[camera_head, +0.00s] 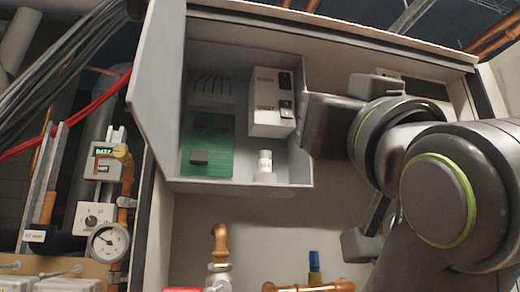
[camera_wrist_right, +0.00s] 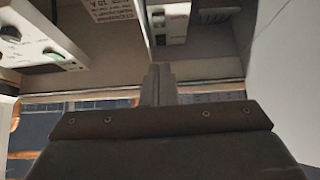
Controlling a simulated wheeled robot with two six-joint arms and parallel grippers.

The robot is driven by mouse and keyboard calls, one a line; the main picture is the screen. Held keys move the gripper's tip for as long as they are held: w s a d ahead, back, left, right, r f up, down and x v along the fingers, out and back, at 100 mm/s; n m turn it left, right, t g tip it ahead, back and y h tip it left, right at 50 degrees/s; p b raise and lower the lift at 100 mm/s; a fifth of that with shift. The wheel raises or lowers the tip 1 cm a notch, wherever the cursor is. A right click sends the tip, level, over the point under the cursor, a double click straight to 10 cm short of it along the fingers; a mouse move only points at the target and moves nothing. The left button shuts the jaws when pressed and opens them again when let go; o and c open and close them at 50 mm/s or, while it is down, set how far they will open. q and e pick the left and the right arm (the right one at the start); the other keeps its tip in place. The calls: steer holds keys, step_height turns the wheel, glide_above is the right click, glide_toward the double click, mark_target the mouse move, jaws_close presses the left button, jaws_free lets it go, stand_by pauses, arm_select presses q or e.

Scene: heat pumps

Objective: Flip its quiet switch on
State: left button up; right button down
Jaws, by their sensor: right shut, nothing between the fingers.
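A white switch module (camera_head: 268,105) stands in an open grey control box. It carries an upper rocker marked "POWER" (camera_head: 285,80) and a lower one that seems marked "QUIET" (camera_head: 286,109). The labels are small and I cannot tell the rocker positions. In the right wrist view the module (camera_wrist_right: 172,24) is upside down, beyond the fingertips. My right gripper (camera_wrist_right: 158,70) is shut and empty, pointing toward the module. In the head view its dark body is just right of the lower rocker; its fingertips are hard to make out, and I cannot tell whether they touch. My left gripper is not in view.
The box's hinged cover (camera_head: 157,80) stands open at the left. A green circuit board (camera_head: 222,145) and a white cylinder (camera_head: 265,161) sit beside and below the module. A pressure gauge (camera_head: 109,242) and copper pipes (camera_head: 220,242) are lower down.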

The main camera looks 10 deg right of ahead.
mark_target(288, 115)
steer(key=p+x, duration=0.2)
steer(key=x, duration=0.1)
steer(key=f+p+x, duration=0.1)
steer(key=p+x, duration=0.2)
steer(key=x, duration=0.1)
steer(key=w+p+x, duration=0.1)
steer(key=p+x, duration=0.1)
steer(key=x, duration=0.1)
steer(key=shift+w, duration=0.4)
steer(key=shift+w+f+p, duration=0.2)
steer(key=shift+w+p, duration=0.15)
steer(key=shift+w, duration=0.1)
steer(key=shift+s, duration=0.1)
steer(key=shift+f, duration=0.1)
steer(key=shift+w+f+b, duration=0.15)
steer(key=shift+w+b, duration=0.15)
steer(key=shift+b, duration=0.2)
steer(key=shift+w, duration=0.15)
